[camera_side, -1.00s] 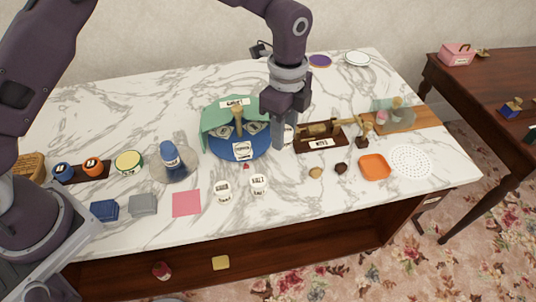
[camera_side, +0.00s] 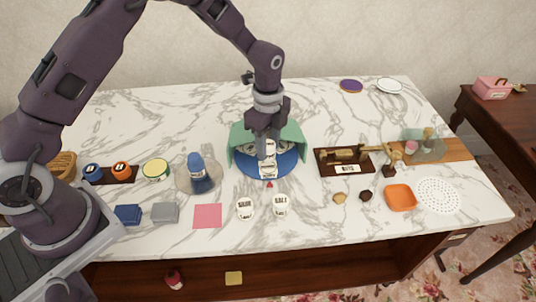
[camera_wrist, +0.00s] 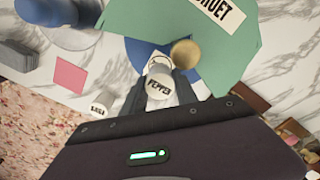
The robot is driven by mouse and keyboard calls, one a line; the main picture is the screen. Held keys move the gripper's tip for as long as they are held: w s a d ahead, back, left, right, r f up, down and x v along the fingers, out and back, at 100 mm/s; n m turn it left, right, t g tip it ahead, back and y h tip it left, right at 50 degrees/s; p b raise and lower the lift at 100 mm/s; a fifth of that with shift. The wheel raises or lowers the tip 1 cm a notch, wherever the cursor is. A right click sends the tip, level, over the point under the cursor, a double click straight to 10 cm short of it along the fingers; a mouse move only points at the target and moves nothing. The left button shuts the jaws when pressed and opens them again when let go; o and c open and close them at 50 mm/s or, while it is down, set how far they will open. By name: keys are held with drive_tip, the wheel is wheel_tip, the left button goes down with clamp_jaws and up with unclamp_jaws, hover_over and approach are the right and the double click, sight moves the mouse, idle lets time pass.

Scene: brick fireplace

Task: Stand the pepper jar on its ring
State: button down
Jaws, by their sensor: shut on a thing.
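My gripper (camera_side: 263,150) is over the blue round cruet stand (camera_side: 290,163), in front of its green curved screen (camera_side: 292,133). The ring under the jar is hidden. I cannot tell whether the jar touches the stand.
Two white labelled jars, one at left (camera_side: 245,208) and one at right (camera_side: 280,205), stand in front of the cruet stand. A blue-topped bottle (camera_side: 198,175) is to its left, and a brass device on a dark board (camera_side: 345,160) to its right.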

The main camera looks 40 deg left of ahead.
sight(268, 155)
drive_tip(key=shift+f, duration=1.8)
drive_tip(key=shift+f, duration=0.1)
drive_tip(key=c, duration=0.9)
unclamp_jaws()
drive_tip(key=shift+c, duration=0.2)
wheel_tip(268, 155, up, 12)
drive_tip(key=shift+r, duration=0.2)
